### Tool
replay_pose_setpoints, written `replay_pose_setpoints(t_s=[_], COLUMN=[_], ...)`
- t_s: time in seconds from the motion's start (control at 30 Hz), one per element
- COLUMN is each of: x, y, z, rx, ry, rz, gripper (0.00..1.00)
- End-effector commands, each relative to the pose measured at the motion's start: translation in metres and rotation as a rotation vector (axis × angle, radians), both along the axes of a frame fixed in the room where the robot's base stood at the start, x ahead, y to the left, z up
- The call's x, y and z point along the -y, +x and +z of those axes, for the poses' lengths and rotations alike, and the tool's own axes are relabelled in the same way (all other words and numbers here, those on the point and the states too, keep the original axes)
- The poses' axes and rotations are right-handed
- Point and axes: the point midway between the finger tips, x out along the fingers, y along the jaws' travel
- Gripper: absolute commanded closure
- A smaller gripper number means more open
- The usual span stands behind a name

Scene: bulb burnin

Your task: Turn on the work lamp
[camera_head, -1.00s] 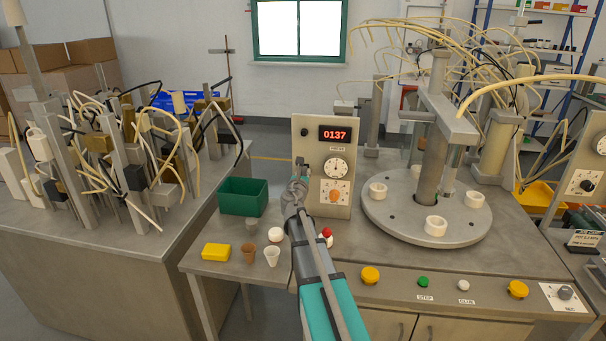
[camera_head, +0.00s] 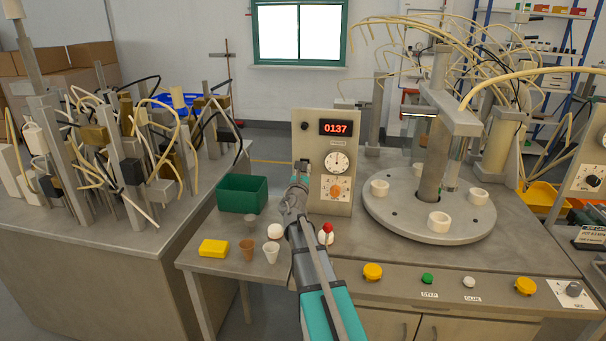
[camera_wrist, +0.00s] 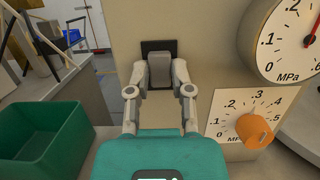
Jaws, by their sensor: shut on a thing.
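A grey block-shaped switch lever (camera_wrist: 160,70) stands out from a black plate (camera_wrist: 148,46) on the beige control panel (camera_head: 314,150). In the wrist view, my gripper (camera_wrist: 158,78) has one finger on each side of the lever and is shut on it. In the head view, my gripper (camera_head: 297,186) is at the panel's lower left, and its links hide most of the lever. I cannot tell which lamp is the work lamp, nor whether it is lit.
The panel carries a red display (camera_head: 335,128), a pressure gauge (camera_head: 337,162) and an orange knob (camera_head: 335,191). A green bin (camera_head: 242,194) stands left of the gripper. Small cups and a red-topped item (camera_head: 326,233) are close by. A round turntable (camera_head: 410,218) stands right.

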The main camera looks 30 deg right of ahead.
Motion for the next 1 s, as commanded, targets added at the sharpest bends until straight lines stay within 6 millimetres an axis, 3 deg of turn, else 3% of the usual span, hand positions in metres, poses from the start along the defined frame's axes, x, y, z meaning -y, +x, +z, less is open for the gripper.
replay_pose_setpoints(t_s=[0.6,0.63,0.8,1.0], x=[0.0,0.0,-0.0002,-0.0002], y=[0.0009,0.0009,0.0007,0.0005], z=[-0.0009,-0.0009,-0.001,-0.0011], rx=[0.055,0.055,0.054,0.054], ry=[-0.043,-0.043,-0.043,-0.043], rz=[0.002,0.002,0.002,0.002], gripper=[1.0,0.68,0.37,0.37])
